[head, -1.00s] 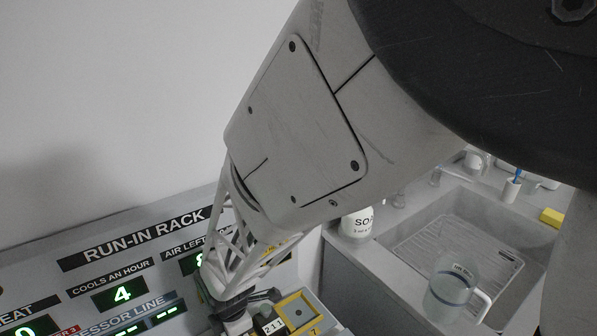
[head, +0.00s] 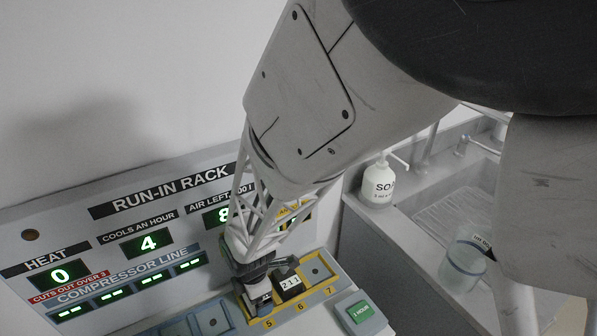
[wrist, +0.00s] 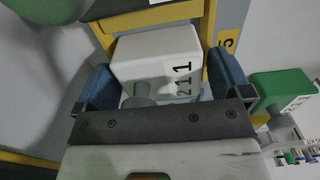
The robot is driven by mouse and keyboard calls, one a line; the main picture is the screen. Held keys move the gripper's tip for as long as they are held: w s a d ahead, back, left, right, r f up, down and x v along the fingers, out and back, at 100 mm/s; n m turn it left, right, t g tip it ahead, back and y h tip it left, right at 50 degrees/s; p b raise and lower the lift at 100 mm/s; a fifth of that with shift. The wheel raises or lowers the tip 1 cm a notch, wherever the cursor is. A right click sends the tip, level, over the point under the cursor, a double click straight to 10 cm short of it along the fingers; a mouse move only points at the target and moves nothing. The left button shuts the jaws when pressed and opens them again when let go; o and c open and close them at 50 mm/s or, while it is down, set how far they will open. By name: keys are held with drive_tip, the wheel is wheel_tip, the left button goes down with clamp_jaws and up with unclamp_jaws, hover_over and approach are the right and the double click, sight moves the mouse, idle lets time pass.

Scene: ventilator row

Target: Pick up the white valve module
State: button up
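The white valve module (wrist: 155,62), a box with a printed 211 and a grey round part on its near side, sits between the blue fingers of my gripper (wrist: 160,85) in the wrist view. Narrow gaps show beside it, so the fingers look open around it, not clamped. In the head view my gripper (head: 254,286) is down at the yellow-framed bay marked 5, and it mostly hides the module there. A dark block with a white 211 label (head: 290,284) stands just to its right in bay 6.
The yellow-framed bay row (head: 318,292) has a flat plate in bay 7. A green 1 HOUR button (head: 361,312) is in front. A green block (wrist: 280,92) is close to the right finger. The display panel (head: 140,243) rises behind; soap (head: 378,187) and a sink are at right.

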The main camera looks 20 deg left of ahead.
drive_tip(key=c, duration=0.9)
drive_tip(key=shift+r, duration=0.15)
drive_tip(key=shift+r, duration=0.6)
drive_tip(key=shift+s+d+r, duration=0.1)
drive_tip(key=shift+r, duration=0.5)
drive_tip(key=shift+s+d+r, duration=0.1)
drive_tip(key=shift+r, duration=0.45)
drive_tip(key=s+d, duration=0.3)
drive_tip(key=s+d+r, duration=0.1)
drive_tip(key=s+d, duration=0.6)
drive_tip(key=d, duration=0.1)
drive_tip(key=shift+s+d+r, duration=0.15)
drive_tip(key=shift+s+d, duration=0.05)
